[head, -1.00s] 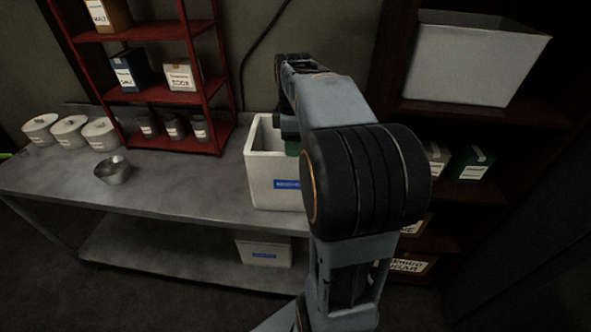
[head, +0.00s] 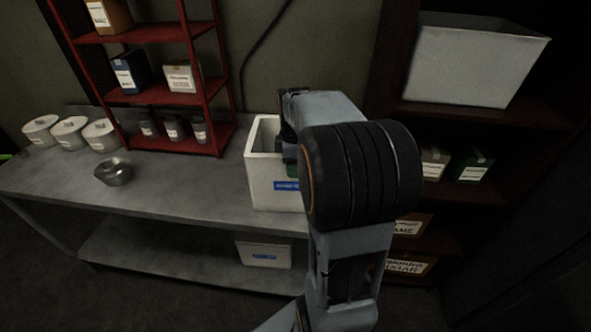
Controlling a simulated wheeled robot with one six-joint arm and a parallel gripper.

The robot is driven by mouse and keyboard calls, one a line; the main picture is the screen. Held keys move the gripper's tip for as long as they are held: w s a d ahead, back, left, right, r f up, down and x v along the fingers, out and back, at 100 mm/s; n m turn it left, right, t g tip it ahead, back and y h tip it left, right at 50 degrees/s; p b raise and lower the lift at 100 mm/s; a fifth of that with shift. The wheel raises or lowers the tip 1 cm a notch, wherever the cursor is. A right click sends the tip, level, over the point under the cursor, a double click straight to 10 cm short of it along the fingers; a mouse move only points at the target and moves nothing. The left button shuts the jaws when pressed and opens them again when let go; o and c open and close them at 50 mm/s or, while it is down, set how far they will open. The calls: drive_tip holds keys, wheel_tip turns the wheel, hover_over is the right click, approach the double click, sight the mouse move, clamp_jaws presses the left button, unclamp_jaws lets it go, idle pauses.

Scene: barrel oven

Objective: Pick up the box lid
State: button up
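A white box (head: 267,188) with a blue label stands on the metal table, open at the top. I cannot make out a separate lid for certain. My gripper (head: 289,152) reaches down at the box's opening, on its right side. Its fingertips are hidden by the box and my arm, so I cannot see whether they are open or touching anything.
A red rack (head: 163,96) with boxes and dark jars stands at the back left. White canisters (head: 70,133) and a metal bowl (head: 114,172) are on the table's left. Another white box (head: 264,250) sits on the lower shelf. A dark shelf holds a large bin (head: 475,65) at right.

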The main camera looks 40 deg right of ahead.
clamp_jaws()
drive_tip(key=shift+w+r, duration=0.1)
drive_tip(key=shift+r, duration=0.05)
idle(0.5)
